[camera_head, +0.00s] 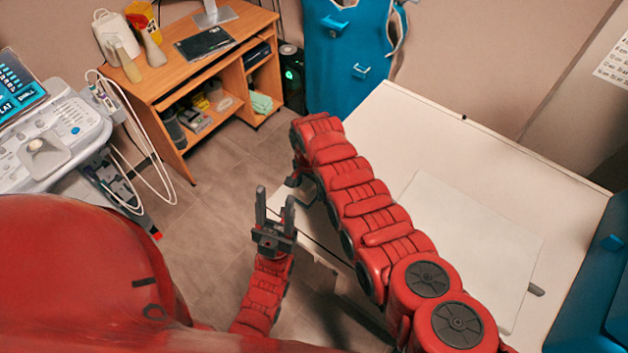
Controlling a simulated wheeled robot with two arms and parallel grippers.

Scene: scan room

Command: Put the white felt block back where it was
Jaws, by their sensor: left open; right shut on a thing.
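My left gripper (275,204) points up in the lower middle of the head view. Its two dark fingers stand apart with nothing between them. My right arm reaches up from the lower right, over the white table (400,120), and bends down at its far end. Only a small dark part of my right gripper (296,181) shows below that bend, at the table's left edge. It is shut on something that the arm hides. I cannot make out a white felt block anywhere in this view.
A flat white sheet or panel (475,245) lies on the table, right of my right arm. A wooden desk (163,88) stands at the back left, beside a medical console (55,140). A blue apron-like item (345,60) hangs behind the table. Bare floor lies between desk and table.

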